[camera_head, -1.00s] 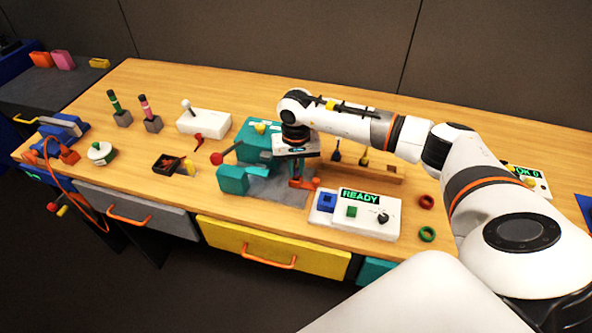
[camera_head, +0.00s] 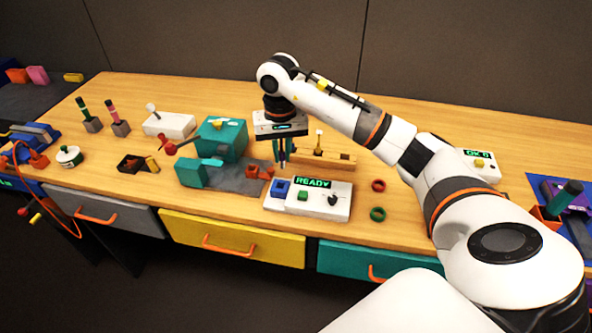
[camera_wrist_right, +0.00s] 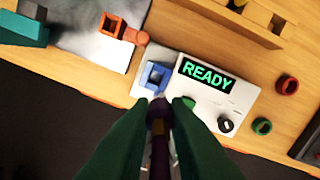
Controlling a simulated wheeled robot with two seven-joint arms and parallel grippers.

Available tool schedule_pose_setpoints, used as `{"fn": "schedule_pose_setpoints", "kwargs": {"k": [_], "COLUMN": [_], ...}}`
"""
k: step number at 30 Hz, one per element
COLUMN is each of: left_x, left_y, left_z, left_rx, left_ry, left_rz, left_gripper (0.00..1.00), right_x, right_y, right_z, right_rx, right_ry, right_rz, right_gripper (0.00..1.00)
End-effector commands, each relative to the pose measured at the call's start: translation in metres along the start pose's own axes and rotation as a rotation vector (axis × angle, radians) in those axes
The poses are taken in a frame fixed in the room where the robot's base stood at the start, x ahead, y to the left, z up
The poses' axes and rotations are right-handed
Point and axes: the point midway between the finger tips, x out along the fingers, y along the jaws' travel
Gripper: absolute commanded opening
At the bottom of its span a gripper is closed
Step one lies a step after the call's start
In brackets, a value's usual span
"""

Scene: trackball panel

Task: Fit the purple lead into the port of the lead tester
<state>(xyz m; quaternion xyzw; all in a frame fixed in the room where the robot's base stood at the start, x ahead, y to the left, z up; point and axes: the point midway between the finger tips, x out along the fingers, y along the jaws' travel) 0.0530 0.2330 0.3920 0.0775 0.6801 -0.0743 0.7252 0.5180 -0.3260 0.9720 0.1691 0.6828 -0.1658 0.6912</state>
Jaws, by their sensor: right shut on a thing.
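The lead tester (camera_head: 318,205) is a white box with a lit READY display, a green button and a dark knob. Its port (camera_head: 281,187) is a blue square socket at the left end, and it also shows in the wrist view (camera_wrist_right: 156,75). My right gripper (camera_head: 282,162) is shut on the purple lead (camera_wrist_right: 159,130) and holds it above and behind the port in the head view. In the wrist view the lead's dark tip appears just below the port, apart from it. The fingers hide part of the lead and the tester's front. My left gripper is not in view.
An orange holder (camera_head: 259,172) stands on the grey mat left of the tester, by a teal machine (camera_head: 222,138). A wooden rack (camera_head: 335,160) stands behind. Red (camera_head: 378,185) and green (camera_head: 377,214) rings lie to the right. The table's front edge is close.

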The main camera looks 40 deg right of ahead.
Motion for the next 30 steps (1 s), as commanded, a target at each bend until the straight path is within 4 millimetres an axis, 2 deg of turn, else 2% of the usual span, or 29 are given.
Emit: {"fn": "schedule_pose_setpoints", "kwargs": {"k": [2, 4, 9, 12, 15, 20, 23, 30], "left_x": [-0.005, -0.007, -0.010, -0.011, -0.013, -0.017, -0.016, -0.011], "left_y": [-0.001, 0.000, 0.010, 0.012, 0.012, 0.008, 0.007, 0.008], "left_z": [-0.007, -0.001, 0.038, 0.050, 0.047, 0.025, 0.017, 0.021], "left_rx": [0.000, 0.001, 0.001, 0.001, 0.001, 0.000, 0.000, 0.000], "left_ry": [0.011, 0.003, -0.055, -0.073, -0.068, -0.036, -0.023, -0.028], "left_rz": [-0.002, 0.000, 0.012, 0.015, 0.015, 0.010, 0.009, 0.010], "left_gripper": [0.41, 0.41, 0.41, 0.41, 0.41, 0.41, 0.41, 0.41], "right_x": [0.016, 0.029, 0.050, 0.057, 0.069, 0.089, 0.091, 0.094], "right_y": [0.000, 0.000, 0.000, 0.000, 0.000, 0.000, 0.000, 0.000], "right_z": [-0.002, -0.002, -0.001, -0.001, -0.002, -0.001, -0.001, 0.000], "right_rx": [0.001, 0.002, 0.002, 0.001, 0.001, 0.001, 0.001, 0.000], "right_ry": [0.008, 0.008, 0.004, 0.002, 0.006, 0.003, 0.001, 0.000], "right_rz": [-0.002, -0.002, 0.000, 0.000, -0.001, 0.001, 0.001, 0.000], "right_gripper": [0.00, 0.00, 0.00, 0.00, 0.00, 0.00, 0.00, 0.00]}}
